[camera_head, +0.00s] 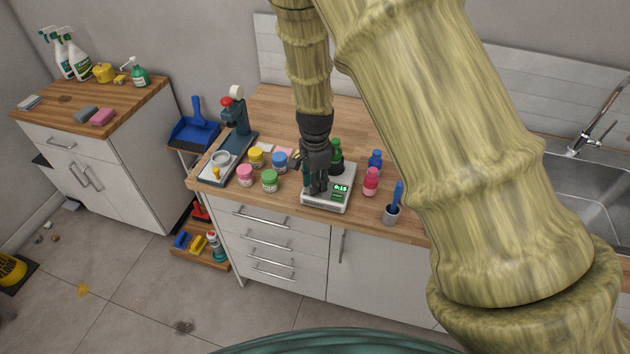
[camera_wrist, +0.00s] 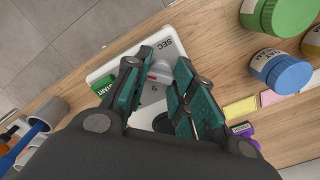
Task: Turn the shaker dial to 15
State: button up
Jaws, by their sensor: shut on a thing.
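The shaker (camera_head: 345,194) is a small white device near the front edge of the wooden counter. It also shows under my gripper in the wrist view (camera_wrist: 108,68), with "SEC" lettering on its panel. The dial (camera_wrist: 160,72) is a pale knob with a reddish mark, between my fingers in the wrist view. My gripper (camera_head: 317,190) points down at the shaker and is shut on the dial; its fingers (camera_wrist: 160,84) hide part of the knob and scale. In the head view the dial is hidden.
Jars with pink, green, yellow and blue lids, including a green one (camera_head: 270,181), stand left of the shaker. A dark green bottle (camera_head: 337,158) is close behind my gripper. A red bottle (camera_head: 371,182) and a cup with a blue tool (camera_head: 392,214) stand at the right.

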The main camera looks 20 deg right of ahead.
jog(key=shift+w, duration=0.1)
jog(key=o, duration=1)
jog(key=shift+o, duration=0.2)
jog(key=shift+r, duration=0.15)
notch_tip(320, 180, up, 12)
jog(key=shift+f, duration=0.25)
